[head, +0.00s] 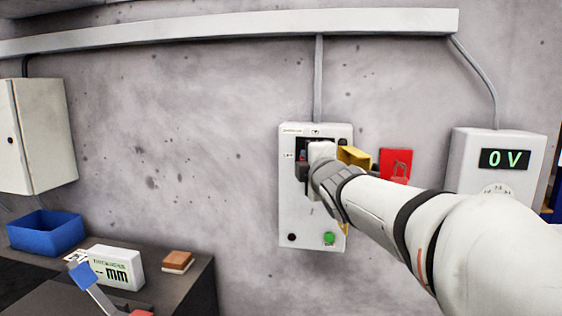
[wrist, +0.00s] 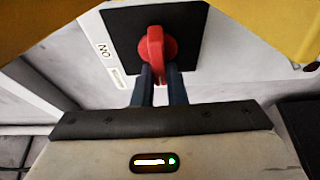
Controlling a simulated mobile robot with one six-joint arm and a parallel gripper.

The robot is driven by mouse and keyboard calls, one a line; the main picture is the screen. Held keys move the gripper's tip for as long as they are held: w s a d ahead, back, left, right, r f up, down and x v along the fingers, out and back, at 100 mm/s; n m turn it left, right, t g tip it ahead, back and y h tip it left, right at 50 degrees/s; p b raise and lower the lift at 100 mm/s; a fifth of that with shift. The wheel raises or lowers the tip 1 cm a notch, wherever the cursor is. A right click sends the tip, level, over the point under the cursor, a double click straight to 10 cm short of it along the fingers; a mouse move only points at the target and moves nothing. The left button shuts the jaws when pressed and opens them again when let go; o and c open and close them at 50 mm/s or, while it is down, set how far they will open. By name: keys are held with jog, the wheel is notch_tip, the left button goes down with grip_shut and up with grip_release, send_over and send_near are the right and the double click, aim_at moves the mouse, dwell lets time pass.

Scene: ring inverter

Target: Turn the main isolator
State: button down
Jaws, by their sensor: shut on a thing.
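The main isolator is a red rotary handle (wrist: 155,52) on a black square plate (wrist: 118,24), seen in the wrist view. The white isolator box (head: 297,215) hangs on the wall in the head view, and my gripper (head: 318,158) is in front of its upper part, hiding the handle there. In the wrist view the two dark fingers of my gripper (wrist: 158,76) are shut on the red handle's lower end. The handle's grip stands upright in that view. A label on the white face beside the plate reads sideways, perhaps "ON".
A yellow part (head: 354,157) sticks out at the box's right. A red padlock board (head: 395,165) and a white meter reading 0 V (head: 502,160) are further right. A green button (head: 329,238) is low on the box. A bench (head: 190,285) stands lower left.

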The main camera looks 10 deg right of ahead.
jog(key=shift+d, duration=0.15)
jog(key=c, duration=1.5)
grip_release()
jog(key=shift+o, duration=0.2)
jog(key=shift+f, duration=0.1)
jog(key=s+p, duration=0.1)
jog(key=s, duration=0.7)
jog(key=shift+d, duration=0.3)
